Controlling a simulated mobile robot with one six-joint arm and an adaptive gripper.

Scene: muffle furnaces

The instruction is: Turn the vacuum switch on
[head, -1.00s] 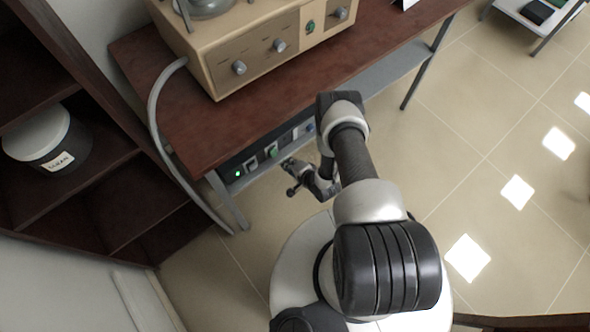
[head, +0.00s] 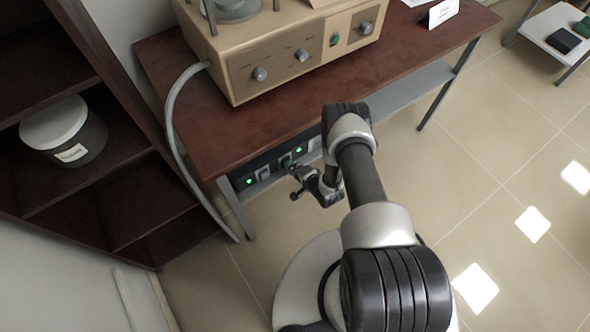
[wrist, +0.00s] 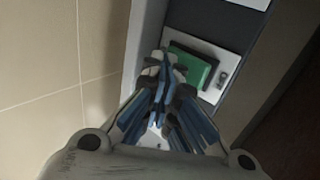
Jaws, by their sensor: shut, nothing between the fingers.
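A low dark control panel (head: 272,168) with switches sits under the table's front edge in the head view. It shows a small green light (head: 249,181) at its left end and a bright green spot (head: 299,150) farther right. In the wrist view a green rocker switch (wrist: 190,68) sits on a white plate (wrist: 228,68). My gripper (wrist: 166,62) is shut and empty, its fingertips at the left edge of this switch and partly covering it; I cannot tell whether they touch. In the head view my gripper (head: 296,182) is just in front of the panel. I can read no switch label.
A beige device (head: 290,55) with knobs stands on the brown table (head: 232,125). A grey hose (head: 172,125) hangs at the table's left end. A dark shelf (head: 110,190) with a lidded bucket (head: 65,135) stands at left. Tiled floor (head: 480,170) is open at right.

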